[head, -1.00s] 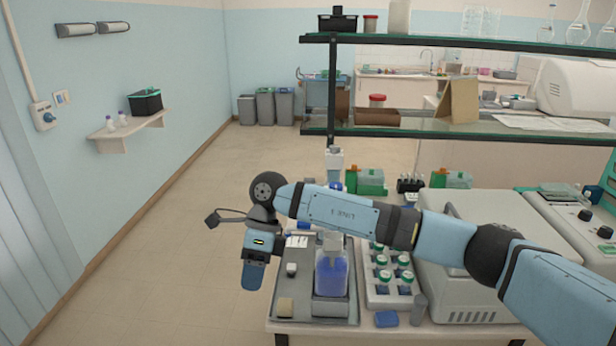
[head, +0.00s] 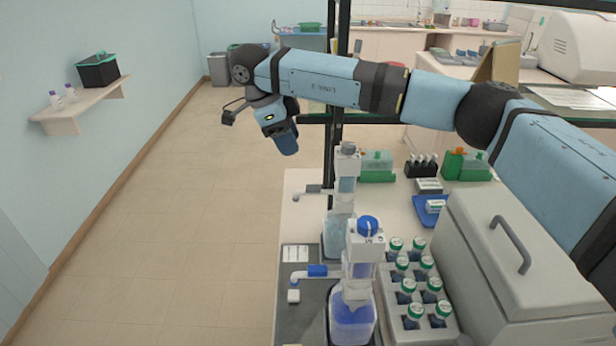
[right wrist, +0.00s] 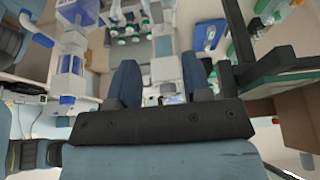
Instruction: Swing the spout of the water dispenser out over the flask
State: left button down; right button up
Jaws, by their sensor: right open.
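Two bottle-top dispensers stand on the bench in the head view. The front dispenser (head: 364,245) has a blue cap, a bottle of blue liquid, and a spout with a blue sleeve (head: 317,270) pointing left. The rear dispenser (head: 346,187) has a grey cap and a grey spout (head: 313,190), also pointing left. I cannot tell which holds water, and I cannot make out a flask. My right gripper (head: 287,150) is open and empty, above and left of the rear dispenser. Its two blue fingers are apart in the right wrist view (right wrist: 160,62). My left gripper is out of view.
A rack of green-capped bottles (head: 408,285) stands right of the front dispenser, beside a large grey lidded box (head: 500,265). A dark shelf post (head: 335,120) rises just right of my right gripper. Open floor (head: 200,230) lies to the left.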

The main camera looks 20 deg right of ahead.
send_near(313, 187)
jog(key=shift+x, duration=0.85)
jog(key=p+x, duration=0.2)
jog(key=x, duration=0.5)
jog(key=shift+d, duration=0.1)
jog(key=shift+w+d+f, duration=0.1)
jog(key=shift+d+f, duration=0.05)
jog(key=shift+f, duration=0.35)
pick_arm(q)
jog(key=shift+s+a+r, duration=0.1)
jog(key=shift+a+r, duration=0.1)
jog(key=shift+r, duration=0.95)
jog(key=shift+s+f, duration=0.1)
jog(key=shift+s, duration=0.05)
pick_arm(e)
grip_shut()
